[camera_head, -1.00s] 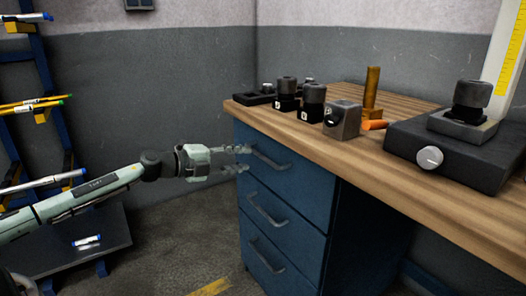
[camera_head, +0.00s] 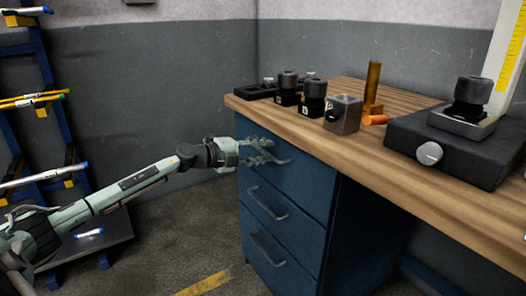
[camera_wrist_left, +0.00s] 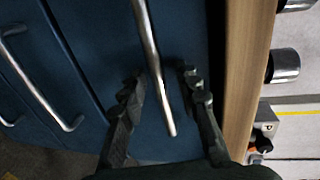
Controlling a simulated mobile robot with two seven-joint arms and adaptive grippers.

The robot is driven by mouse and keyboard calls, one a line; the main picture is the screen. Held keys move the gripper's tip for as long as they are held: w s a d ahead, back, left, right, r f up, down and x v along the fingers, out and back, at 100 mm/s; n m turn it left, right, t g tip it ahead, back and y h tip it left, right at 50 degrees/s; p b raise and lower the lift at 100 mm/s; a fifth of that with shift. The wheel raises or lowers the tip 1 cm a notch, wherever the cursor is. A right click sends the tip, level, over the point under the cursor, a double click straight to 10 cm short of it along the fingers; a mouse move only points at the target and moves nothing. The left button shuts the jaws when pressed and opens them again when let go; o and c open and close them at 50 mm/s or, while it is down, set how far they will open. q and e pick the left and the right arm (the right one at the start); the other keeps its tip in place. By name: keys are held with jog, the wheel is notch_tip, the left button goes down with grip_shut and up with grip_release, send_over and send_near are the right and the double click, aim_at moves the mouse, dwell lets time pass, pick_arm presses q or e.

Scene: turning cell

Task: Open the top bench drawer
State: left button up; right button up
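The blue bench has a top drawer (camera_head: 300,182) just under its wooden top, and its front looks closed. Its grey bar handle (camera_head: 283,161) also shows in the left wrist view (camera_wrist_left: 152,55). My left gripper (camera_head: 264,151) is at this handle. In the left wrist view my left gripper (camera_wrist_left: 162,82) is open, with one finger on each side of the bar's end; gaps show between the bar and both fingers. The fingers hide part of the handle in the head view. My right gripper is not in view.
Two lower drawers with handles (camera_head: 268,203) (camera_head: 267,250) are below. On the bench top (camera_head: 400,165) stand several black tool holders (camera_head: 312,98), a grey block (camera_head: 343,114) and a black gauge stand (camera_head: 450,150). A blue rack (camera_head: 38,75) stands at the left.

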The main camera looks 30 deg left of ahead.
pick_arm(q)
grip_shut()
dwell(0.3)
